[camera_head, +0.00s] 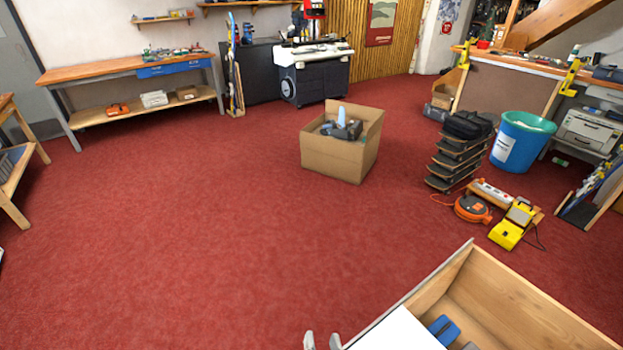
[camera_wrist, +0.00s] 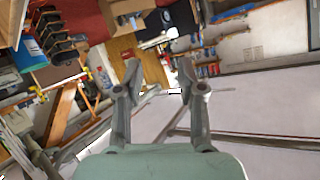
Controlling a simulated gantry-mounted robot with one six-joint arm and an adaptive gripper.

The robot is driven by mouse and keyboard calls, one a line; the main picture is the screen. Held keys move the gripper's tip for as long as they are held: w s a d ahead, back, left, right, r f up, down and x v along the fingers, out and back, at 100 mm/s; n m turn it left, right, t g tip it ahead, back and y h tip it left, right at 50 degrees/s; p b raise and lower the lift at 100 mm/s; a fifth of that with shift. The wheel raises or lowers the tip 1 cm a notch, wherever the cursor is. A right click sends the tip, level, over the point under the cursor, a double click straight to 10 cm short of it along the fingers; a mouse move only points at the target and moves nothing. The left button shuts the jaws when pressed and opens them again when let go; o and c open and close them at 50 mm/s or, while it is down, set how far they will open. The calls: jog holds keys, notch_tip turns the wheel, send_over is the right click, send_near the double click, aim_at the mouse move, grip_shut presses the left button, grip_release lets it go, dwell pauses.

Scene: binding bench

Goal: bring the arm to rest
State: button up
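My gripper (camera_wrist: 159,75) shows in the wrist view with its two grey fingers spread apart and nothing between them. In the head view only the tips of my gripper (camera_head: 322,341) show at the bottom edge, just left of a wooden box. The rest of the arm is hidden below the frame. The wrist view is tilted and looks out across the room, with no object touching the fingers.
A wooden box (camera_head: 520,300) with blue things (camera_head: 443,328) inside fills the lower right. A cardboard box (camera_head: 335,158) stands mid-floor. A blue bin (camera_head: 517,145), a yellow case (camera_head: 512,226) and an orange cable reel (camera_head: 472,208) stand right. The red carpet (camera_head: 190,230) is clear at left.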

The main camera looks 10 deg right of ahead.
jog(key=s+a+r+n, duration=0.1)
jog(key=a+r+n, duration=0.2)
jog(key=a+r, duration=0.25)
notch_tip(320, 180, up, 34)
jog(key=p, duration=3.4)
jog(key=shift+s+d+f+g, duration=0.2)
jog(key=shift+s+g, duration=0.1)
jog(key=shift+s, duration=0.05)
